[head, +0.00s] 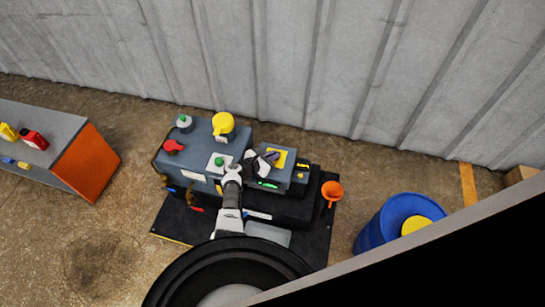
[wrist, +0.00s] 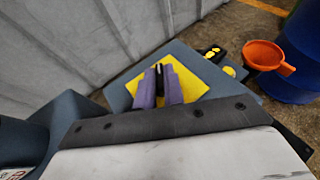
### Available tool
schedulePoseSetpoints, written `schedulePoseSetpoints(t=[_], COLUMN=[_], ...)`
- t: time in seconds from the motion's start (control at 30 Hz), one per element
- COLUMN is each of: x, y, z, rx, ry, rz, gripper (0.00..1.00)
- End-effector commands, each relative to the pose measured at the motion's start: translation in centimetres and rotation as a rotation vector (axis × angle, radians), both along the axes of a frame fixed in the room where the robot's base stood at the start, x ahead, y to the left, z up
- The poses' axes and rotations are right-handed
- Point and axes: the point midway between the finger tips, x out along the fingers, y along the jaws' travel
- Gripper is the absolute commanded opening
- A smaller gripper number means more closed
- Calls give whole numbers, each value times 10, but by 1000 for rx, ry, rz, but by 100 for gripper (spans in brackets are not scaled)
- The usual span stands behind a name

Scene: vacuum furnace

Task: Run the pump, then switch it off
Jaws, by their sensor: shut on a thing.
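The pump (head: 205,135) is a blue-grey machine on a black base beside the wall. On its right-hand box is a yellow plate (head: 281,155) with a dark switch handle (wrist: 159,73) standing on it. My gripper (head: 270,158) is over this plate. In the wrist view its purple fingers (wrist: 160,82) are shut on the dark handle. The fingers hide most of the handle, so its setting cannot be told. A green lit strip (head: 267,184) shows on the front of the box.
On the pump are a red knob (head: 173,147), a yellow cap (head: 222,123) and a green button (head: 219,161). An orange funnel (head: 331,190) and a blue drum (head: 395,218) stand right. An orange-sided bench (head: 88,165) stands left, with open floor between.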

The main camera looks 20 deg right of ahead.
Motion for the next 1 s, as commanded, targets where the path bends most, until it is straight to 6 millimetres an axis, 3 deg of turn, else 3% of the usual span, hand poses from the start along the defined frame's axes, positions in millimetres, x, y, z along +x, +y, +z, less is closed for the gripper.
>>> schedulePoseSetpoints(t=[0.37, 0.4, 0.57, 1.0], x=[0, 0, 0, -4], y=[-1, -1, -1, 10], z=[1, 1, 1, 6], rx=[-1, 0, -1, -1], ry=[-1, -2, -1, -1], rz=[-6, -6, -6, -1], gripper=[0, 13, 32, 32])
